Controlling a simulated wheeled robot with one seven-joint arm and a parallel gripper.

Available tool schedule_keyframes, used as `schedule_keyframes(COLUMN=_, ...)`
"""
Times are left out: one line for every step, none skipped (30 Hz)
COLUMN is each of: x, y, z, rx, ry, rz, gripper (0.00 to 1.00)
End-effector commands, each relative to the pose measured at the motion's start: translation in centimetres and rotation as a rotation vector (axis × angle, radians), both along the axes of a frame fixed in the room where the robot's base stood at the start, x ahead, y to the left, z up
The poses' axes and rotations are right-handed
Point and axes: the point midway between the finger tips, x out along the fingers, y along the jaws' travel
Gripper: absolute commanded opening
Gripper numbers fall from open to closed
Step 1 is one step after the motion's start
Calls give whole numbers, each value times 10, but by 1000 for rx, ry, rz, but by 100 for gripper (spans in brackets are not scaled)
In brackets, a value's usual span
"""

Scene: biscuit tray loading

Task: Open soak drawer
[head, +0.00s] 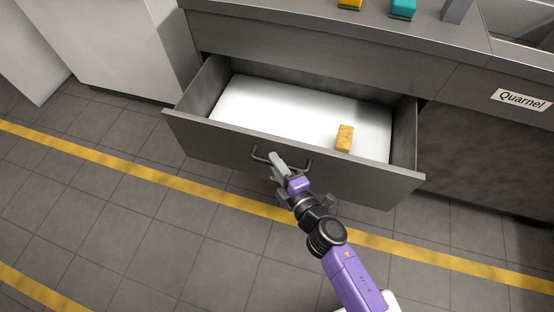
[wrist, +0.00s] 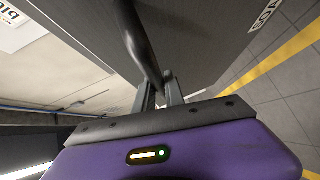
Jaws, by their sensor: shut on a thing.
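The drawer (head: 200,128) is pulled well out from the grey counter, and its white inside bottom shows. A dark bar handle (head: 300,168) is fixed to its front. The handle also shows in the wrist view (wrist: 140,42) as a dark bar running between my fingers. My gripper (head: 279,164) is shut on the handle, and its fingers show in the wrist view (wrist: 160,93). A yellow-orange block (head: 344,138) lies inside the drawer, right of the middle. The lettering on the drawer front (wrist: 264,15) is only partly visible in the wrist view.
A yellow block (head: 349,4) and a teal block (head: 403,9) stand on the counter (head: 320,25) above. A "Quarnel" label (head: 521,101) is on the counter front at right. A white cabinet (head: 130,50) stands left. The tiled floor with yellow lines is clear before the drawer.

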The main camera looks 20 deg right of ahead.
Motion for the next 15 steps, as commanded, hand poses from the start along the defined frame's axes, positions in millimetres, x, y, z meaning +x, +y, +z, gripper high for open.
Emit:
schedule_keyframes(x=-1, y=-1, z=-2, rx=-1, ry=4, rz=-3, gripper=0)
schedule_keyframes(x=-2, y=-1, z=-2, rx=-1, ry=4, rz=-3, gripper=0)
schedule_keyframes(x=-2, y=-1, z=-2, rx=0, ry=5, rz=-3, gripper=0)
schedule_keyframes(x=-2, y=-1, z=-2, rx=0, ry=5, rz=-4, gripper=0)
schedule_keyframes(x=-2, y=-1, z=-2, rx=0, ry=5, rz=-4, gripper=0)
schedule_keyframes(x=-2, y=-1, z=-2, rx=0, ry=5, rz=-4, gripper=0)
schedule_keyframes(x=-2, y=-1, z=-2, rx=0, ry=5, rz=-4, gripper=0)
schedule_keyframes(x=-2, y=-1, z=-2, rx=0, ry=5, rz=-4, gripper=0)
schedule_keyframes(x=-2, y=-1, z=-2, rx=0, ry=5, rz=-4, gripper=0)
schedule_keyframes(x=-2, y=-1, z=-2, rx=0, ry=5, rz=-4, gripper=0)
schedule_keyframes(x=-2, y=-1, z=-2, rx=0, ry=5, rz=-4, gripper=0)
schedule_keyframes(x=-2, y=-1, z=-2, rx=0, ry=5, rz=-4, gripper=0)
schedule_keyframes(x=-2, y=-1, z=-2, rx=0, ry=5, rz=-4, gripper=0)
schedule_keyframes(x=-2, y=-1, z=-2, rx=0, ry=5, rz=-4, gripper=20)
schedule_keyframes(x=-2, y=-1, z=-2, rx=0, ry=5, rz=-4, gripper=28)
